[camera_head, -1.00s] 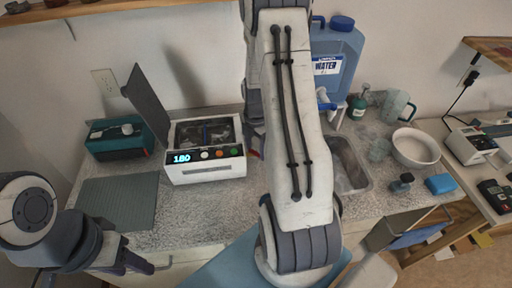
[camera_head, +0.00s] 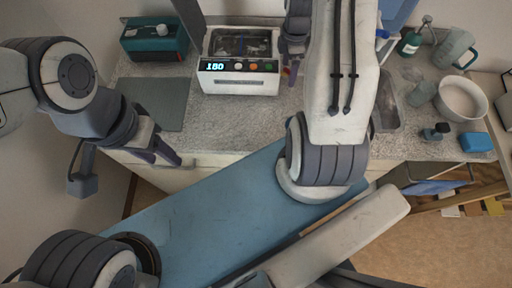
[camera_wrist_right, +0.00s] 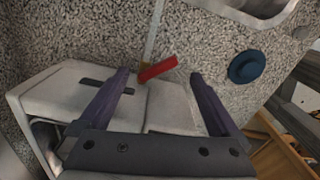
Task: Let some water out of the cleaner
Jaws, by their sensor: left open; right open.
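The cleaner (camera_head: 238,80) is a white box with a lit display, buttons and an open, raised lid. It stands at the back of the counter. In the right wrist view its white body (camera_wrist_right: 65,90) fills the lower left. A red drain lever (camera_wrist_right: 160,68) sticks out beside it, on a brass-coloured fitting. My right gripper (camera_wrist_right: 158,76) is open, with the red lever between its fingertips in this view; I cannot tell whether they touch. In the head view my right arm partly hides that gripper. My left gripper (camera_head: 170,152) is open and empty at the counter's front edge.
A sink (camera_head: 388,105) lies right of the cleaner, partly behind my arm. A grey-green mat (camera_head: 155,100) and a teal box (camera_head: 153,42) are on the left. A dark blue disc (camera_wrist_right: 245,67) lies near the lever.

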